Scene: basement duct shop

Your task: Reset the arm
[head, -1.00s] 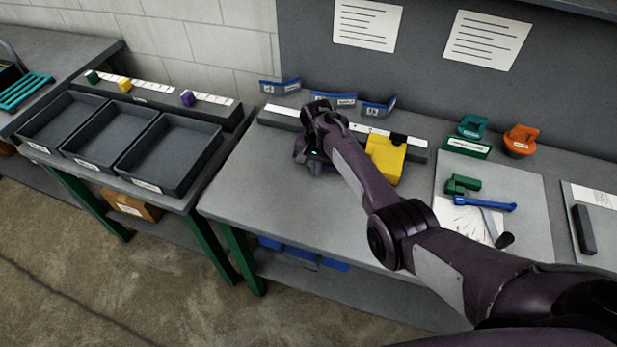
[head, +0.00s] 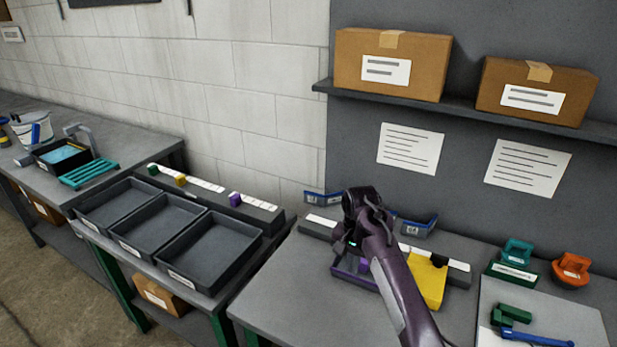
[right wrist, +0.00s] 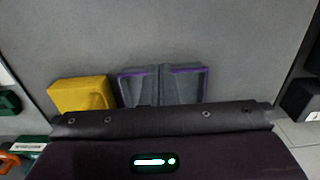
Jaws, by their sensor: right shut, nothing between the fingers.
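My right arm reaches in from the lower right in the head view. Its gripper (head: 350,246) is shut and empty, above a purple-edged grey holder (head: 341,268) on the bench. The gripper partly covers this holder. A yellow block-like piece (head: 430,285) stands just right of the holder. In the right wrist view, the purple-edged holder (right wrist: 187,86) lies beyond the dark gripper body, with the yellow piece (right wrist: 80,95) to its left. The fingertips cannot be made out clearly there. My left gripper is not in view.
Teal (head: 517,253) and orange (head: 571,267) tools stand at right. A shelf with cardboard boxes (head: 392,62) overhangs the back. Bare bench (head: 290,290) lies left of the gripper.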

